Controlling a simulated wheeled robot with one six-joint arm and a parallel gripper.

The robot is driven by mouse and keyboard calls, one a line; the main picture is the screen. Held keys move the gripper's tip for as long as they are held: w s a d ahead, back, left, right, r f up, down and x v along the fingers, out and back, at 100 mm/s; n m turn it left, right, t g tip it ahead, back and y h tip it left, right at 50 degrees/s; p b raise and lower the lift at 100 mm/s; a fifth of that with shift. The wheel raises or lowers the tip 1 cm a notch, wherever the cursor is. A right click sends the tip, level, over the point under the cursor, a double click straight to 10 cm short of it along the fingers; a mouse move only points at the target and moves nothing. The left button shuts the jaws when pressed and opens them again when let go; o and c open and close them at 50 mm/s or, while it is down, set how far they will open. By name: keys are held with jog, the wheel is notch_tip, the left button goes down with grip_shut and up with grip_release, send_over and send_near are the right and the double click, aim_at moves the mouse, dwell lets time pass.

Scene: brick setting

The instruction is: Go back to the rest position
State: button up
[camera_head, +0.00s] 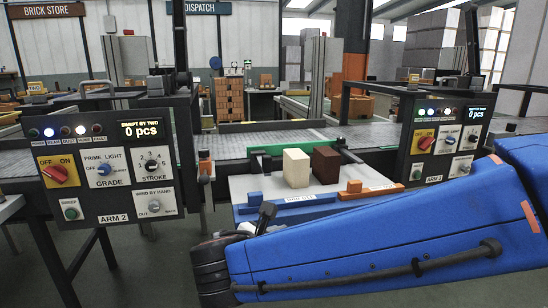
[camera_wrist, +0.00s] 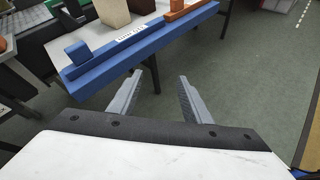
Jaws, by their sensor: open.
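My gripper (camera_wrist: 160,95) shows in the wrist view with its two grey fingers apart and nothing between them. The fingers point past the blue front edge of a small table, over the green floor. In the head view my blue arm lies across the lower right, and the gripper's fingers cannot be made out there.
A small table (camera_head: 240,187) with a blue front rail (camera_head: 290,206) bears a cream brick (camera_head: 297,168) and a dark brown brick (camera_head: 327,164). A control panel (camera_head: 108,168) stands at left, another (camera_head: 446,140) at right. A conveyor (camera_head: 230,142) runs behind. Green floor (camera_wrist: 260,75) is clear.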

jog(key=s+d+f+m+g+y, duration=0.1)
jog(key=s+d+f+m+g, duration=0.1)
jog(key=d+m, duration=0.4)
jog(key=s+d+f+m+g, duration=0.3)
jog(key=d+m, duration=0.1)
jog(key=d, duration=0.4)
jog(key=s+d+f+m+g+y, duration=0.15)
jog(key=d+m, duration=0.25)
jog(key=d, duration=0.4)
jog(key=s+d+f+m+y, duration=0.2)
jog(key=s+m, duration=0.6)
jog(key=m, duration=0.5)
jog(key=shift+d+y, duration=0.5)
jog(key=shift+y, duration=0.35)
jog(key=shift+s, duration=0.1)
